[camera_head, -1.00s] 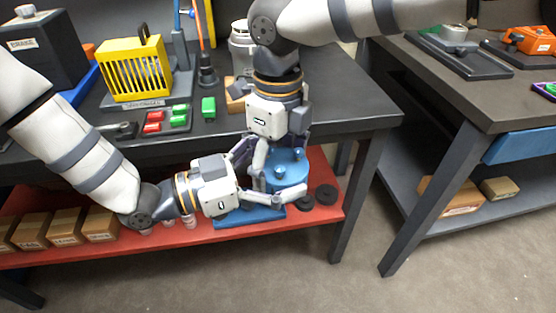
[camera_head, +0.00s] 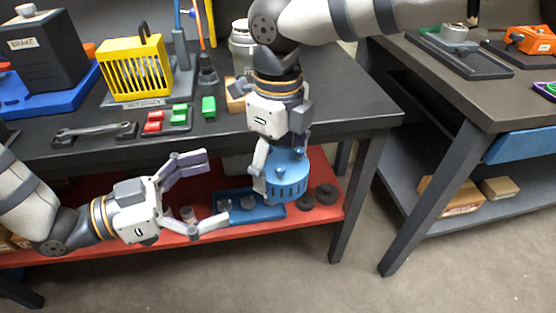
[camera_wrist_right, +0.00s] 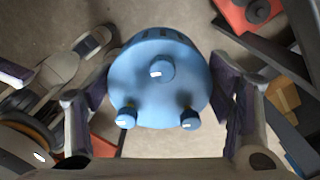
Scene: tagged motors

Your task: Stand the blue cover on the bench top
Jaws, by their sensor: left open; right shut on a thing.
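The blue cover (camera_head: 289,178) is a short blue cylinder with slots around its side and small knobs on top. My right gripper (camera_head: 281,165) points down and is shut on it, holding it in the air in front of the bench edge. In the right wrist view the cover (camera_wrist_right: 158,78) sits between the two fingers of the right gripper (camera_wrist_right: 165,95), knobs toward the camera. The bench top (camera_head: 315,98) is dark grey.
On the bench top stand a yellow slotted guard (camera_head: 135,72), a wrench (camera_head: 95,130), red and green blocks (camera_head: 166,118), a metal canister (camera_head: 243,45) and a dark brake box (camera_head: 42,52). The bench top's right front is clear. The red shelf (camera_head: 185,239) holds a blue tray (camera_head: 262,212) and black rings (camera_head: 326,194).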

